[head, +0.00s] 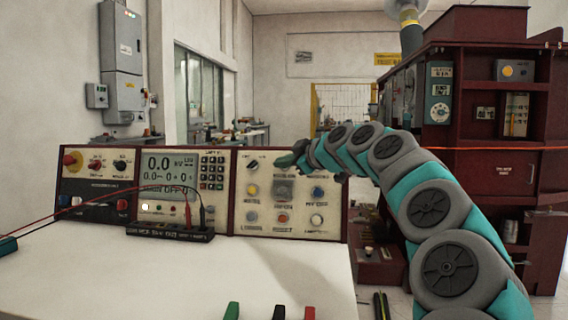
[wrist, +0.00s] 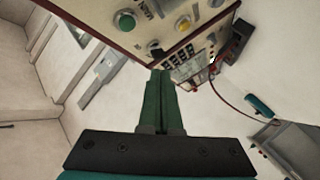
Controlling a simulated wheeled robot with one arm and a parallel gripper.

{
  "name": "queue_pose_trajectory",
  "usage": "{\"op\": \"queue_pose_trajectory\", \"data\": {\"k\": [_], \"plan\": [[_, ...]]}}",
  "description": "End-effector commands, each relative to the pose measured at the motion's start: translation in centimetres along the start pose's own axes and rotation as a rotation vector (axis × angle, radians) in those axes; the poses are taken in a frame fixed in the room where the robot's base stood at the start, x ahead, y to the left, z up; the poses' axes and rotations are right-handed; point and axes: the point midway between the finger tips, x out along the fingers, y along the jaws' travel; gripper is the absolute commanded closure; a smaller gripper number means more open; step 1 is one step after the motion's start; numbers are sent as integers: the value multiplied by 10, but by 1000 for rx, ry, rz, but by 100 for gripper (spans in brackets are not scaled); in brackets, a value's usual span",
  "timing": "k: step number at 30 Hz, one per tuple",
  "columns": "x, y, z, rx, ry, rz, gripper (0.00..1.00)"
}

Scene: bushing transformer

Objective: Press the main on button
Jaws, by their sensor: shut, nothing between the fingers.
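The control panel (head: 235,210) stands at the back of the white table, and its right section carries a knob and several coloured buttons. In the wrist view, a green button (wrist: 124,20) sits on the panel face (wrist: 170,15) beside a partly readable "MAIN" label. My gripper (head: 284,161) has dark green fingers, shut and empty. In the wrist view its tips (wrist: 160,73) appear just below the black knob (wrist: 155,48); I cannot tell whether they touch anything.
A yellow button (head: 252,189), a blue button (head: 318,191) and a red button (head: 283,218) are on the same section. A black terminal block (head: 168,232) with red and black leads stands before the panel. The white table (head: 140,280) is clear in the middle.

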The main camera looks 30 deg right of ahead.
Motion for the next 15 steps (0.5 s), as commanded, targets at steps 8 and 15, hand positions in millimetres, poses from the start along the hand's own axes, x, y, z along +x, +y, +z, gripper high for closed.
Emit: {"op": "queue_pose_trajectory", "data": {"k": [8, 15], "plan": [[26, 22, 17, 1, -2, 1, 100], [42, 31, 30, 0, -1, 3, 100]]}}
